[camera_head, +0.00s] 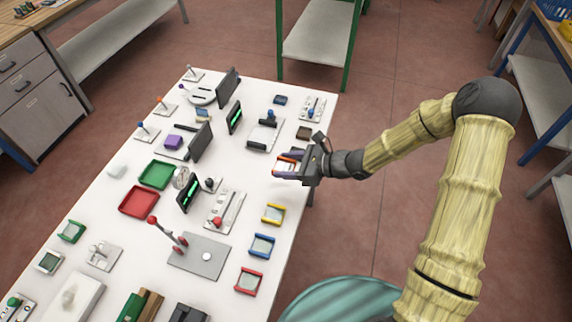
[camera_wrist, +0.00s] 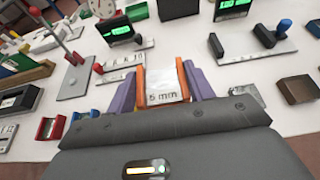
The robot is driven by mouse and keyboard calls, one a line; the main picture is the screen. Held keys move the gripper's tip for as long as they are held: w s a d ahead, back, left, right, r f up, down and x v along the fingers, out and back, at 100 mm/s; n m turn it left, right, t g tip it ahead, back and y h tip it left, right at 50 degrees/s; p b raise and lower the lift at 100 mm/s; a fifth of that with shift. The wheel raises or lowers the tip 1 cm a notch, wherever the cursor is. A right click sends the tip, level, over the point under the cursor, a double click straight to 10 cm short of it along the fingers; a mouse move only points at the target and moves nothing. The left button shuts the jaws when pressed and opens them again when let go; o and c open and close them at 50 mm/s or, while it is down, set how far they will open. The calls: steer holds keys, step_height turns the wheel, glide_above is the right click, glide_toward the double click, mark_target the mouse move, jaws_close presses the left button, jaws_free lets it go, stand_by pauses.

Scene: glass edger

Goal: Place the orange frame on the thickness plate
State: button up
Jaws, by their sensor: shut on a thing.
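My gripper (camera_head: 287,168) is over the right edge of the white table, its purple fingers shut on the orange frame (camera_head: 291,156). In the wrist view the orange frame (camera_wrist: 142,86) sits between the fingers (camera_wrist: 158,85), around a pale piece marked "6 mm". The thickness plate cannot be told for certain. Candidates are the plates beside the green-lit displays: a pale plate (camera_head: 223,211) by the nearer display (camera_head: 189,194), and one (camera_head: 264,137) by the farther display (camera_head: 235,117).
Yellow (camera_head: 273,213), blue (camera_head: 261,245) and red (camera_head: 249,280) frames stand along the table's right side. A grey plate with a red lever (camera_head: 200,257) lies left of them. Red (camera_head: 138,201) and green (camera_head: 156,175) trays lie farther left. Dark upright panels (camera_head: 201,142) rise behind.

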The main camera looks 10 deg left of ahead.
steer(key=d+r+m+t+h+p, duration=0.1)
steer(key=d+m+t+p, duration=0.2)
steer(key=d, duration=1)
steer(key=d+r+m+t+h+p, duration=0.1)
steer(key=d+r+m+t+p, duration=0.1)
steer(key=d+p, duration=0.8)
steer(key=d+m+t, duration=0.1)
steer(key=d+t, duration=0.1)
steer(key=d, duration=0.2)
steer(key=shift+w+d+h, duration=0.15)
steer(key=shift+d+h, duration=0.05)
steer(key=shift+h, duration=0.1)
steer(key=shift+a+r, duration=0.1)
